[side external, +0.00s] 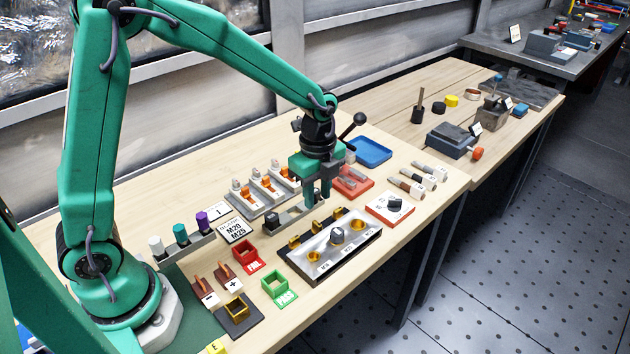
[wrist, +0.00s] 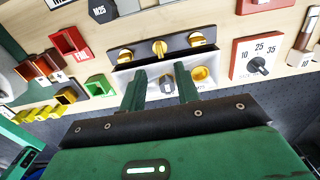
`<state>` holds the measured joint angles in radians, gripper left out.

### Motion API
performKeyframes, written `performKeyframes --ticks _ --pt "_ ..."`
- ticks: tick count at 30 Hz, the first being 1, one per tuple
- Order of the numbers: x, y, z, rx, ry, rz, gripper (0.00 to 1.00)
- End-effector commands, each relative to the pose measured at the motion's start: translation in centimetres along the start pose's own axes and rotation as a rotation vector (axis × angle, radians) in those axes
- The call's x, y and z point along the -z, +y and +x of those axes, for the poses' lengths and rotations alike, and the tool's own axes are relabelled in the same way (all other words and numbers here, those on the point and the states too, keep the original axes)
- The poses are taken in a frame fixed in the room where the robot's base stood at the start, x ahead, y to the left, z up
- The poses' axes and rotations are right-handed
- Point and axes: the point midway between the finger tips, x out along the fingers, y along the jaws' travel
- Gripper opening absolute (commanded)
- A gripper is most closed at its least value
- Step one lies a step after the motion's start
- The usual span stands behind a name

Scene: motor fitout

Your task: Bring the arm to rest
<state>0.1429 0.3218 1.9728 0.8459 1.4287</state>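My gripper (side external: 318,196) points down above the bench in the side external view, with its fingers apart and nothing seen between them. In the wrist view my gripper (wrist: 160,90) also shows two green fingers spread apart. A silver housing in a black frame (side external: 345,254) stands in front of the fingers, with a grey knob (side external: 337,236) and brass fittings. In the wrist view, the knob (wrist: 167,84) appears between the fingers, beyond them. The fingers look raised, apart from the housing; the exact height is hard to tell.
A red FAIL bin (side external: 247,258) and a green PASS bin (side external: 280,291) stand to the left. A blue tray (side external: 371,151), red tray (side external: 353,182) and dial panel (side external: 388,209) lie to the right.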

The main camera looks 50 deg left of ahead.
Motion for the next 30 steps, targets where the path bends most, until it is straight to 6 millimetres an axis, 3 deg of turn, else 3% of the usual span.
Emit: performKeyframes --ticks 8,14,30 --pt "-0.4 0.6 -1.4 0.024 0.004 -0.071 0.32" --pt "-1.2 2.0 -4.3 0.076 0.018 -0.232 0.32" --pt "-3.7 8.8 -11.8 0.24 0.124 -0.817 0.32"
